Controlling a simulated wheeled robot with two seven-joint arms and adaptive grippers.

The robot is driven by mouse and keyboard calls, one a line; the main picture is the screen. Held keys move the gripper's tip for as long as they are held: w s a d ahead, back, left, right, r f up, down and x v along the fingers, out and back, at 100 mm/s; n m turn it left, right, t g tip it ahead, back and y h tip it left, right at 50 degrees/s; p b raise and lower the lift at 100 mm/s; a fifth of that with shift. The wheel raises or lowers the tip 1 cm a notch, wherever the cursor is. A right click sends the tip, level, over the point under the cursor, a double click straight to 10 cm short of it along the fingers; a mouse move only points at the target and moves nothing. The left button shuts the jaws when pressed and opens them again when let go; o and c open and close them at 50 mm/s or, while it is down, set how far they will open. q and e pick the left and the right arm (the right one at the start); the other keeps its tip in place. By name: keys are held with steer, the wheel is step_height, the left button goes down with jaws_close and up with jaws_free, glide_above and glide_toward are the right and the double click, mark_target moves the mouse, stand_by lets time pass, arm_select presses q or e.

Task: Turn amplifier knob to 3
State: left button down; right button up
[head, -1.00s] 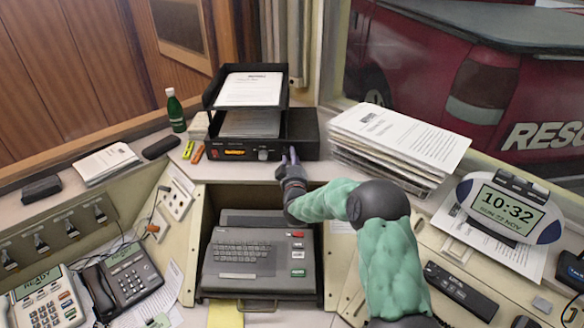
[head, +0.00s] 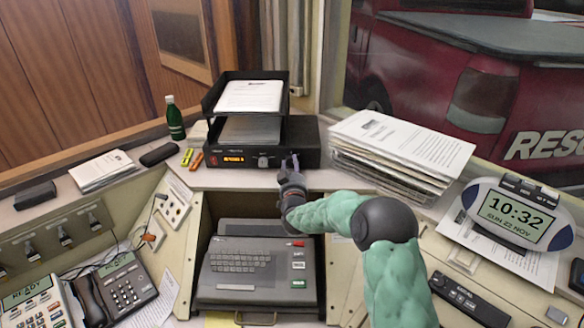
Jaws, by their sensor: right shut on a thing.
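The amplifier (head: 311,141) is a black box on the back shelf, with a small lit orange display (head: 233,159) whose text I cannot read for sure. A grey knob (head: 263,162) shows on its front, right of the display. My right gripper (head: 289,162) is at the right part of the front panel, to the right of that knob. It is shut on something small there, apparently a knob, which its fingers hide. I cannot read any knob setting. My left gripper is not in view.
A black paper tray (head: 208,102) stands on the amplifier. A paper stack (head: 385,160) stands close to its right, beside my arm. A green bottle (head: 175,120) and markers (head: 196,160) are at its left. A grey keyboard machine (head: 220,285) sits below.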

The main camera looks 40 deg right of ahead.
steer(key=o, duration=1.1)
steer(key=shift+w+r, duration=0.1)
steer(key=shift+r, duration=0.5)
steer(key=shift+o, duration=0.2)
steer(key=shift+a+f, duration=0.1)
steer(key=shift+f, duration=0.25)
